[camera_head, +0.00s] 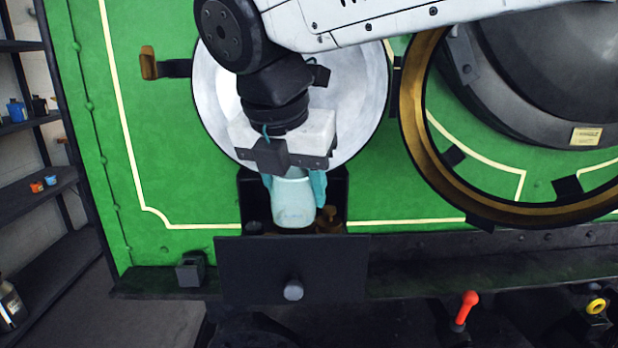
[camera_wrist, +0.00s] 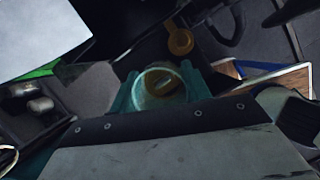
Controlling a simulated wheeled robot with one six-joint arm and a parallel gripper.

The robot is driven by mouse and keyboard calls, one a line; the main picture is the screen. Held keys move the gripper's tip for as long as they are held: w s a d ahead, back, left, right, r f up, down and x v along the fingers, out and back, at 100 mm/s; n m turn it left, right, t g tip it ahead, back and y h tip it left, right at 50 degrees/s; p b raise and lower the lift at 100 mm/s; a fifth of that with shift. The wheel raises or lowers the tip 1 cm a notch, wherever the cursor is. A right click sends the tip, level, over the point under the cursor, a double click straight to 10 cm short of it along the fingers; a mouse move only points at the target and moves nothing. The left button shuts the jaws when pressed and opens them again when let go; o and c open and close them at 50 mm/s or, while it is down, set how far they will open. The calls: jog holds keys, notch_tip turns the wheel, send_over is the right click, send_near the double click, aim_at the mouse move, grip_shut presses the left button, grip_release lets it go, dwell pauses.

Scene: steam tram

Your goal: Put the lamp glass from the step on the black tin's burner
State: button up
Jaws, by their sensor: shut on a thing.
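My gripper (camera_head: 293,190) has its teal fingers closed on the pale, translucent lamp glass (camera_head: 293,208). The glass is held upright at the opening of a black box on the green panel. In the wrist view the glass (camera_wrist: 160,88) sits between the fingers (camera_wrist: 160,92), and a brass piece with a slot, perhaps a burner, shows through it. I cannot tell whether the glass touches it. Another brass piece (camera_wrist: 180,40) lies beyond the glass; brass also shows right of the glass in the head view (camera_head: 329,219). I cannot tell which piece belongs to the black tin.
The black box (camera_head: 342,188) has its dark front flap (camera_head: 255,270) with a grey knob below the glass. A dark ledge (camera_head: 450,278) runs along the panel. A large brass-rimmed ring (camera_head: 412,110) is at right, a red-topped lever (camera_head: 467,305) below. Shelves stand at left.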

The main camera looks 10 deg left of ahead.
jog(key=shift+f, duration=1.2)
dwell(0.9)
jog(key=o, duration=1.1)
jog(key=shift+r, duration=0.1)
jog(key=v, duration=0.7)
jog(key=shift+s+r, duration=0.2)
jog(key=shift+r, duration=0.1)
